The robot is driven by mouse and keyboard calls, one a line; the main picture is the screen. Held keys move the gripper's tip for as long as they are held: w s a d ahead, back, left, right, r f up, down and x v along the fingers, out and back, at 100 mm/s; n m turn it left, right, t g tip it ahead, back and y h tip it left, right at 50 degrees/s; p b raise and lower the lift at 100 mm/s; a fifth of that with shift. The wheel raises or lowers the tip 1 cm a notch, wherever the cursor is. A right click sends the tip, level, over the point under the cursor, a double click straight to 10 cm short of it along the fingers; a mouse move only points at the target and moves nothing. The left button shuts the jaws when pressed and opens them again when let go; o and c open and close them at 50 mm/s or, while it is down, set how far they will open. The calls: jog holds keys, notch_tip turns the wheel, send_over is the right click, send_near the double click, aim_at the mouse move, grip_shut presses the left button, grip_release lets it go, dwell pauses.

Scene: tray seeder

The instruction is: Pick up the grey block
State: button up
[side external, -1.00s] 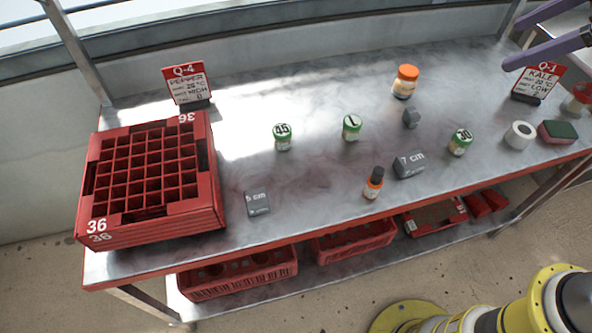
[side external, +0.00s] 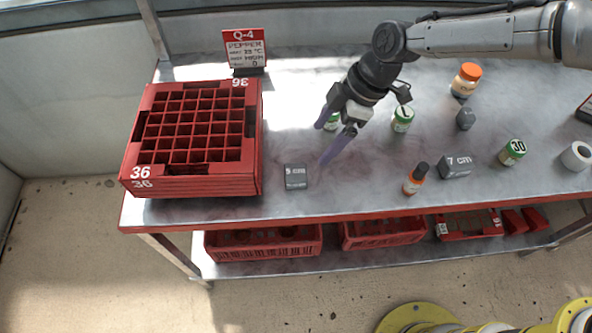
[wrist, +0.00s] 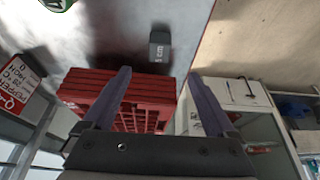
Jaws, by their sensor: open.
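Three dark grey blocks are on the metal table. The one marked 5 cm (side external: 296,177) lies right of the red tray; it also shows in the wrist view (wrist: 160,47), beyond my fingertips. The one marked 7 cm (side external: 456,166) lies to the right, beside an orange-labelled dropper bottle. A small unmarked-looking one (side external: 465,118) sits farther back. My gripper (side external: 322,143) is open and empty, its purple fingers above the table, up and right of the 5 cm block in the side view. In the wrist view my gripper (wrist: 159,74) shows both fingers spread apart.
A red gridded tray (side external: 250,180) marked 36 stands at the left, a Q-4 sign (side external: 244,48) behind it. Green-capped jars (side external: 402,120), a dropper bottle (side external: 415,180), an orange-lidded jar (side external: 466,80) and a white roll (side external: 577,156) stand around. Red crates are below.

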aim_at(296, 171)
jog(key=x, duration=0.7)
jog(key=shift+s+a+f, duration=0.2)
jog(key=shift+a+f, duration=0.1)
jog(key=shift+a, duration=0.05)
jog(key=shift+w+x, duration=0.1)
jog(key=shift+x, duration=1.4)
jog(key=shift+w+x, duration=0.15)
jog(key=shift+x, duration=1.35)
jog(key=shift+r, duration=0.1)
grip_shut()
